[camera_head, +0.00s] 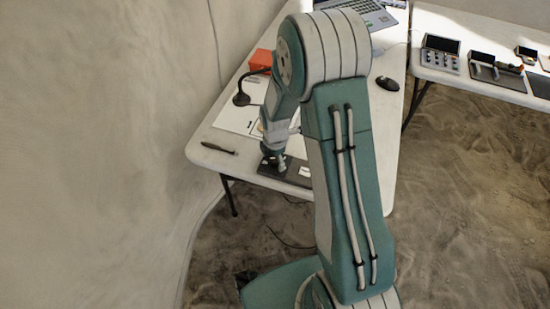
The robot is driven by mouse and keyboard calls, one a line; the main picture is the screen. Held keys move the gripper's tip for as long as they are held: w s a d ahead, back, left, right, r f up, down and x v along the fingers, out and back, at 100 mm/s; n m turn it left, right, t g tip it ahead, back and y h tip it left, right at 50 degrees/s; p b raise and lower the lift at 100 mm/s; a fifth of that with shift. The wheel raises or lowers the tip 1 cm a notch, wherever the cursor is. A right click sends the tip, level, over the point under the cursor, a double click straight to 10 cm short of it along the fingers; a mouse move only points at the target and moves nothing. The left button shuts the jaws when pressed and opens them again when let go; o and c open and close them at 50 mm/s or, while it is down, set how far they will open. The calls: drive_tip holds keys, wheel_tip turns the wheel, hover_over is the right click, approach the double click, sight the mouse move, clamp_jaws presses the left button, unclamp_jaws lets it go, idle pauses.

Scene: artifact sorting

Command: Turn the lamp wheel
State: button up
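My gripper (273,163) points down at the front of the white table, low over a dark flat panel (268,172). It is small and partly hidden by my own arm, so I cannot tell whether its fingers are open or shut, or whether they touch the panel. A small black gooseneck object, perhaps a lamp (241,98), stands behind and to the left of the gripper. No wheel can be made out; one may be hidden by my gripper or arm.
A dark pen-like tool (218,148) lies on the white table (202,160), left of the gripper. An orange-red box (261,60), a laptop (372,16) and a black mouse (387,83) are farther back. A second table (470,20) with several devices stands at right.

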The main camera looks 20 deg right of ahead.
drive_tip(key=c, duration=1.1)
